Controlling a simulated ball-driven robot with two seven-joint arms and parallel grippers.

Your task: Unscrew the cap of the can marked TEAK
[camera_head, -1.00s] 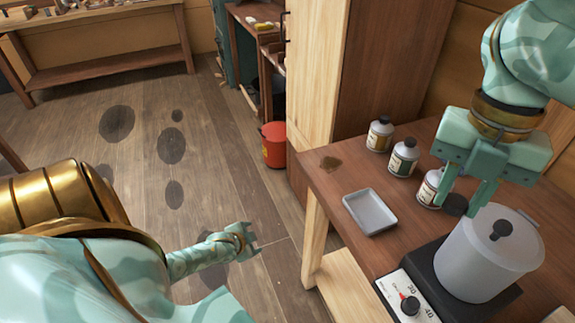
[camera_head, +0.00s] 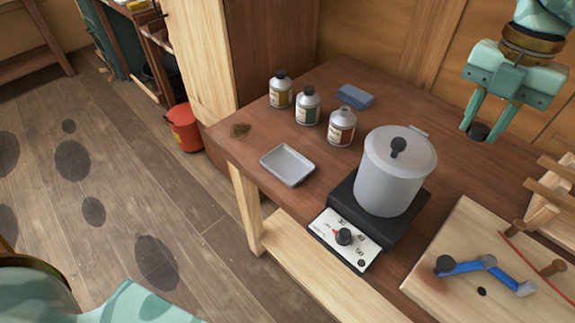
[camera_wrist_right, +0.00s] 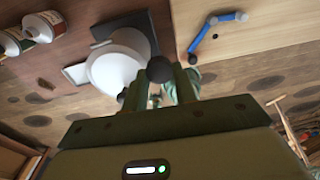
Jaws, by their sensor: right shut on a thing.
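Three small metal cans stand in a row on the brown workbench: one with a yellow label (camera_head: 280,93), one with a green label (camera_head: 307,108) and one with a red label (camera_head: 341,129). The lettering is too small to read, so I cannot tell which says TEAK. The yellow and green cans wear black caps; no black cap shows on the red one. My right gripper (camera_head: 485,125) is raised at the right beyond the pot, shut on a black cap (camera_head: 478,131). The cap also shows at the fingertips in the right wrist view (camera_wrist_right: 159,69). My left gripper is out of view.
A grey lidded pot (camera_head: 390,185) stands on a hot plate with a dial (camera_head: 343,237). A shallow grey tray (camera_head: 287,166) and a blue block (camera_head: 354,96) lie near the cans. A pale board (camera_head: 450,285) with a blue jointed piece (camera_head: 465,266) is at the right.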

